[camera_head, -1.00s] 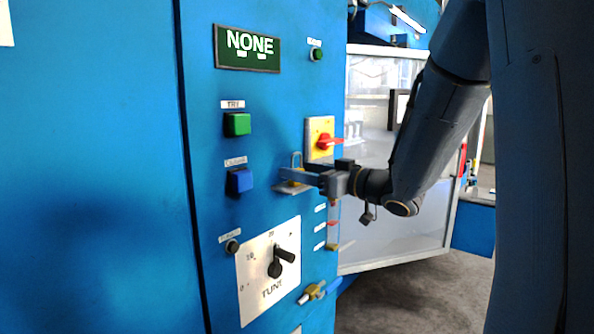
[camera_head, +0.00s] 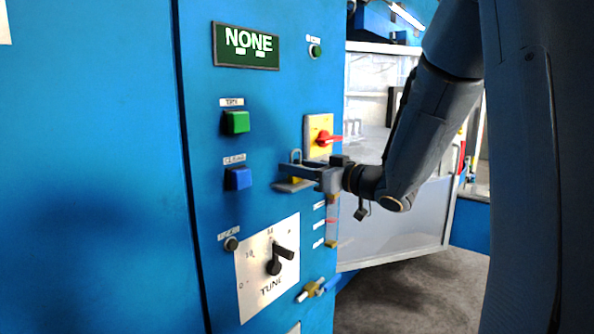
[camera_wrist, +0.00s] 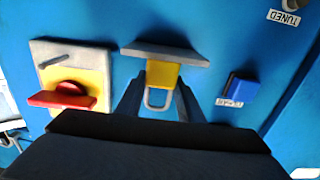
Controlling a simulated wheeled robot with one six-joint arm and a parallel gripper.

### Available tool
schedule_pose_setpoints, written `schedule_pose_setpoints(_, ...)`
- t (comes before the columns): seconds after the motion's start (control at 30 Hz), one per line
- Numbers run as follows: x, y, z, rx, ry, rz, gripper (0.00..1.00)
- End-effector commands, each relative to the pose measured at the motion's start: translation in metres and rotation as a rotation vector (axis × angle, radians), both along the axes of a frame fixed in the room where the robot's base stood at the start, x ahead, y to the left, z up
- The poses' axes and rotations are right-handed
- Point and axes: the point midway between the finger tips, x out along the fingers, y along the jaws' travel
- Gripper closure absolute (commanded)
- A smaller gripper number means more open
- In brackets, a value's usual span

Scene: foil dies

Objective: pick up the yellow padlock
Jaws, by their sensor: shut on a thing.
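The yellow padlock (camera_wrist: 163,75) stands upright on a small grey ledge (camera_wrist: 150,50) that juts from the blue panel. Its grey shackle (camera_head: 296,155) points up in the head view. My gripper (camera_head: 290,169) reaches in from the right. Its fingers lie on both sides of the padlock, shut on it. In the head view the near finger hides much of the yellow body, and a little yellow shows below it, just above the ledge. In the wrist view, which is upside down, the padlock sits between the fingers.
A red rotary switch on a yellow plate (camera_head: 313,150) is close behind my gripper. A blue button (camera_head: 238,178) and a green button (camera_head: 236,122) are to the left. A dial (camera_head: 275,266) is below. A display (camera_head: 246,46) reads NONE.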

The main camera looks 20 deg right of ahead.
Motion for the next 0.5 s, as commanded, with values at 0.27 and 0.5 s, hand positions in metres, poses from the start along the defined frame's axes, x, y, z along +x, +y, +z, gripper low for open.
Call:
schedule_pose_setpoints(0.27, -0.002, -0.002, 0.024, -0.003, -0.007, 0.0, 0.91)
schedule_pose_setpoints(0.5, -0.002, -0.002, 0.071, -0.003, -0.007, -0.001, 0.91)
